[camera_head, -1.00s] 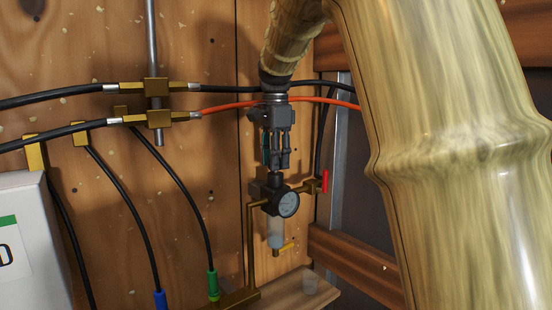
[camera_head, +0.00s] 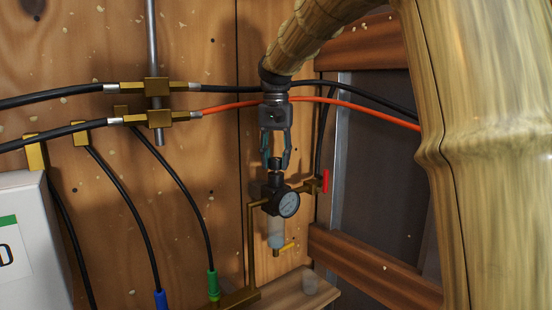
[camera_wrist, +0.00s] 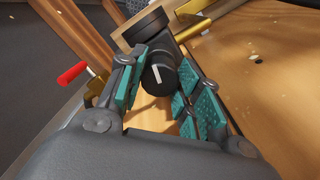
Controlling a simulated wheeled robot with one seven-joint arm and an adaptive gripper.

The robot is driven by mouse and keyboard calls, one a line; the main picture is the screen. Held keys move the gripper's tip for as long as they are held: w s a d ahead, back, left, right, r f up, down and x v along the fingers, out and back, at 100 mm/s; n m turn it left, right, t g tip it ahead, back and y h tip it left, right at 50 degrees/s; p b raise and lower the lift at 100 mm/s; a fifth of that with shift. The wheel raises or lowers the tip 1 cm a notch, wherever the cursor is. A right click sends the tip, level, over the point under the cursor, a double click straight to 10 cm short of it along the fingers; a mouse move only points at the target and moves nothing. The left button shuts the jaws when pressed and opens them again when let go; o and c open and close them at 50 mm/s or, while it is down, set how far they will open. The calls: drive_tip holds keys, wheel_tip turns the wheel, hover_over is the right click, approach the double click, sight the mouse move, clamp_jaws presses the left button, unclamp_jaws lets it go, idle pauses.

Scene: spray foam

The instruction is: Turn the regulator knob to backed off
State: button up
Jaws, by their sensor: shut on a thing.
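The regulator (camera_head: 272,190) hangs on the wooden wall, with a round gauge (camera_head: 289,204) on its front and a clear bowl (camera_head: 276,235) below. Its black knob (camera_head: 275,165) is on top; in the wrist view the knob (camera_wrist: 160,76) shows a white pointer line. My gripper (camera_head: 276,158) points down from above, with one teal-padded finger on each side of the knob. It is shut on the knob. The fingers cover part of the knob's sides. I cannot read the setting from the pointer line.
A red-handled valve (camera_head: 325,181) sits just right of the regulator. A brass pipe (camera_head: 251,240) runs down on its left. An orange hose (camera_head: 330,101) and black hoses pass behind my gripper. A small wooden shelf (camera_head: 275,295) is below, and a white box (camera_head: 28,245) at left.

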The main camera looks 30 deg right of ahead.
sight(278, 159)
drive_tip(key=shift+f+n, duration=0.2)
drive_tip(key=shift+n, duration=1.4)
drive_tip(key=o, duration=1)
drive_tip(key=shift+o, duration=0.2)
drive_tip(key=shift+r, duration=0.1)
drive_tip(key=shift+r, duration=0.1)
wheel_tip(278, 159, up, 12)
drive_tip(key=shift+d, duration=0.1)
drive_tip(key=shift+s+d, duration=0.1)
